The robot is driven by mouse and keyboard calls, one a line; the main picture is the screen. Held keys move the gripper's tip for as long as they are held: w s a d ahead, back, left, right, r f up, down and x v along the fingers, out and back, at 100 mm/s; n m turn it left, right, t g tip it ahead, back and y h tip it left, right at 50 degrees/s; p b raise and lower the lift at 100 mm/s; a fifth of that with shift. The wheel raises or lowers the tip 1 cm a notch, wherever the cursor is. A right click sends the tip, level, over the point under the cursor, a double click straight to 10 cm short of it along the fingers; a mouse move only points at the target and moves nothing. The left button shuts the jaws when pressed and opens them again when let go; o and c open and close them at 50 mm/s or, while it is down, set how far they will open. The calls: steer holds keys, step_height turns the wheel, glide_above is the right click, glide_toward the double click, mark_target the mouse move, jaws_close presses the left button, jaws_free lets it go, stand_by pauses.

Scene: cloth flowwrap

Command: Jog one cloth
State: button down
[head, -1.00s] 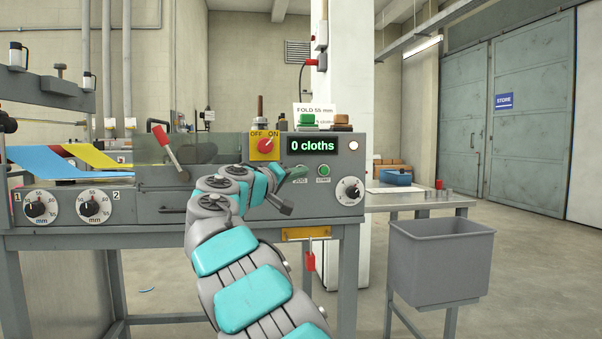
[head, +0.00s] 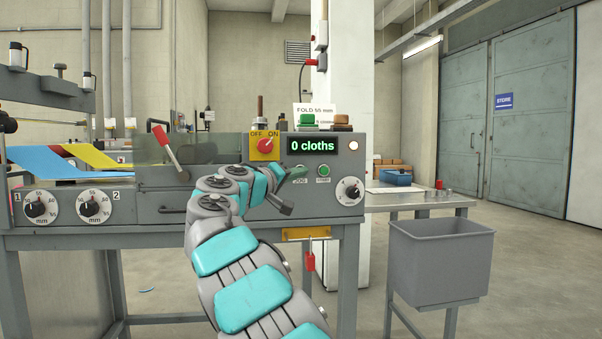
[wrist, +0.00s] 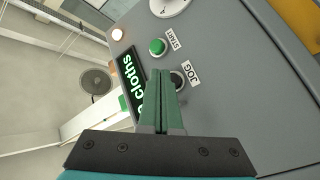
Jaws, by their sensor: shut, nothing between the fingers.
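The machine's front panel (head: 260,208) carries a display (head: 311,145) reading "0 cloths". The dark JOG button (wrist: 179,80) is partly hidden behind my green fingers in the wrist view. The green START button (head: 323,170) is close by on the right. Blue cloth (head: 50,162) and yellow cloth (head: 88,155) lie on the machine's left side.
A red lever (head: 163,140) and a red OFF/ON switch (head: 265,146) stand on the machine, the pointer towards ON. A dial (head: 349,190) is right of START.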

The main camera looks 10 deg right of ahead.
steer(key=shift+w, duration=0.1)
steer(key=shift+w, duration=0.3)
steer(key=shift+w+p, duration=0.2)
steer(key=shift+p, duration=0.2)
